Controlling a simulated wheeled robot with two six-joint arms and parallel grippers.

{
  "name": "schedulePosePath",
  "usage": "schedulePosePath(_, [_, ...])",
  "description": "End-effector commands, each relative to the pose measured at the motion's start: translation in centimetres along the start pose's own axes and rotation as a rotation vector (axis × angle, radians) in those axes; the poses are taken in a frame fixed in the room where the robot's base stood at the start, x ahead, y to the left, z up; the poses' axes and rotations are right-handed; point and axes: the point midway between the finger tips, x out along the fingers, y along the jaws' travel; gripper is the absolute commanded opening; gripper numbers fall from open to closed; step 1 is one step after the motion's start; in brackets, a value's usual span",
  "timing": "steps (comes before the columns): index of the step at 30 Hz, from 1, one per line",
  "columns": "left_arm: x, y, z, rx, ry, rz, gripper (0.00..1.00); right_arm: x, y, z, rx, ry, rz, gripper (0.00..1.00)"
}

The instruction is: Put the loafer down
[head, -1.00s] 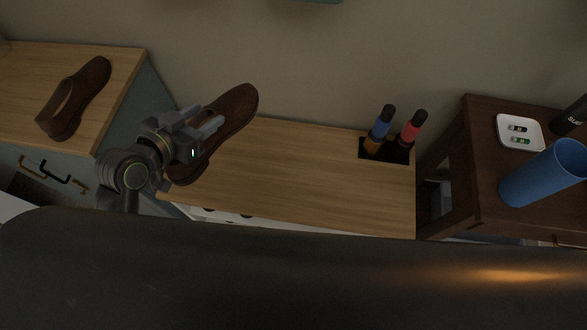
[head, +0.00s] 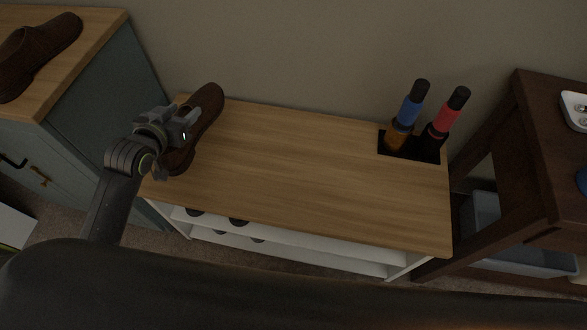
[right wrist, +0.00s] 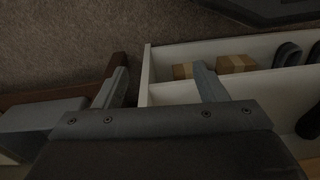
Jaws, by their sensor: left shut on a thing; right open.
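A brown loafer (head: 209,104) is held in my left gripper (head: 190,124) at the left end of the wooden bench top (head: 300,170) in the head view. The gripper is shut on it and hides its middle. The loafer's toe points toward the wall. I cannot tell whether its sole touches the wood. Another brown loafer (head: 40,52) lies on the cabinet top at the far left. My right gripper (right wrist: 160,86) is open and empty in the right wrist view, beside a white shoe shelf.
A black holder (head: 412,148) with a blue-topped and a red-topped bottle stands at the bench's right end. The bench's middle is clear. A blue-grey cabinet (head: 105,85) stands left, a dark wooden table (head: 530,150) right. Shoes (right wrist: 285,55) sit in the white shelf (right wrist: 165,62).

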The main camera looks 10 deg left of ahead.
Motion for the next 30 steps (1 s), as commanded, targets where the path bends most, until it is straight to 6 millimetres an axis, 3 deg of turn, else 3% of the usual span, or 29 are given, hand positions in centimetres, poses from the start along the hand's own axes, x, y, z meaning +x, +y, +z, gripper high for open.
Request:
schedulePosePath(10, [0.9,-0.6,1.1,-0.004,0.008,-0.013,0.00,-0.4,-0.2,0.0,0.001,0.005,-0.007,0.65])
schedulePosePath(18, [2.7,-0.5,5.6,-0.007,0.005,-0.013,0.00,-1.5,-0.8,-1.1,0.003,0.078,-0.043,0.65])
schedulePosePath(25, [3.4,-0.5,7.2,-0.004,0.007,-0.013,0.00,-2.3,-1.1,-1.6,0.002,0.111,-0.061,0.65])
schedulePosePath(30, [4.4,-0.5,9.5,-0.006,0.007,-0.013,0.00,-3.0,-1.5,-2.1,-0.001,0.153,-0.082,0.65])
